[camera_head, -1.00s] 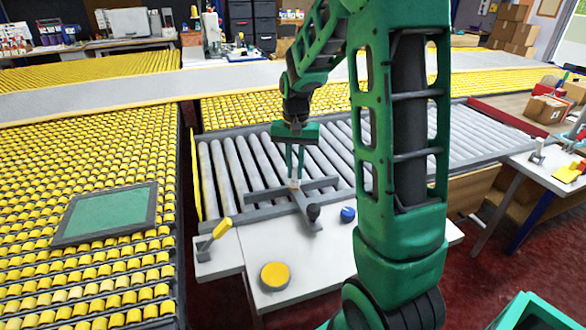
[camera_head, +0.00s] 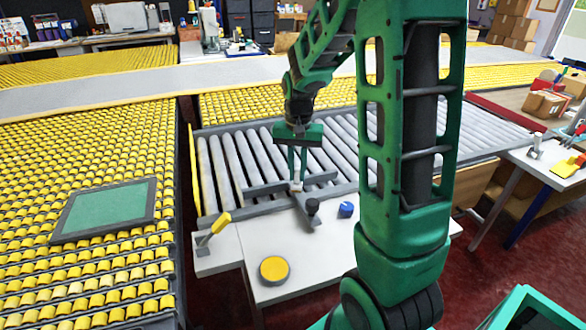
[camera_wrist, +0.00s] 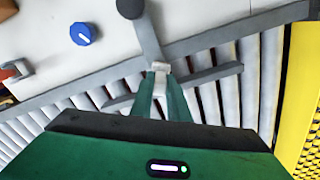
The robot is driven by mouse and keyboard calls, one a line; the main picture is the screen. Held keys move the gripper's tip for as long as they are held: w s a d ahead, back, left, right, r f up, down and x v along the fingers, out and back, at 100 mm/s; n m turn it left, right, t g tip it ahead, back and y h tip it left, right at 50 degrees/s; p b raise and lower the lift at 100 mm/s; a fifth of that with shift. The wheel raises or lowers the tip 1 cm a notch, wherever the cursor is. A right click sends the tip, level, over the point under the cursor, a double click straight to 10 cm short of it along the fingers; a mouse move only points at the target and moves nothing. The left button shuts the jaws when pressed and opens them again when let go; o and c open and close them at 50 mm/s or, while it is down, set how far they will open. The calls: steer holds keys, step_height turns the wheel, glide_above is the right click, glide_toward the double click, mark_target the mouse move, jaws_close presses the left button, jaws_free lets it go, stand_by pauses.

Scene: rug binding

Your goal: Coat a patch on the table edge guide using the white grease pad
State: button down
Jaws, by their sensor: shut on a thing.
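The table edge guide (camera_head: 262,190) is a dark grey bar with a stem and a black knob (camera_head: 312,206), lying across the edge between the rollers and the white table (camera_head: 325,250). In the wrist view its bar (camera_wrist: 215,76) and stem (camera_wrist: 146,36) show. My gripper (camera_head: 297,182) points down at the guide, its green fingers shut on the small white grease pad (camera_wrist: 160,80). The pad is at the guide where bar and stem meet. I cannot tell if it touches. The fingers hide part of the pad, and no coated patch can be made out.
A blue dial (camera_head: 345,209) and a yellow disc (camera_head: 274,270) are on the white table. A yellow-handled lever (camera_head: 214,228) stands at its left corner. Grey rollers (camera_head: 240,160) lie behind. A green framed panel (camera_head: 105,210) lies on yellow rollers at left.

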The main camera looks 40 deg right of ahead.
steer(key=shift+s+a, duration=0.35)
steer(key=shift+s, duration=0.85)
steer(key=shift+s+a, duration=0.35)
steer(key=shift+s, duration=0.9)
steer(key=shift+s+a, duration=0.35)
steer(key=shift+s, duration=0.85)
steer(key=shift+w+d, duration=0.5)
steer(key=shift+w, duration=1.25)
steer(key=shift+w+d, duration=0.5)
steer(key=shift+w, duration=1.2)
steer(key=shift+w+d, duration=0.5)
steer(key=shift+w, duration=1.25)
step_height(320, 180, up, 6)
steer(key=shift+r, duration=0.15)
step_height(320, 180, up, 3)
steer(key=shift+f, duration=0.15)
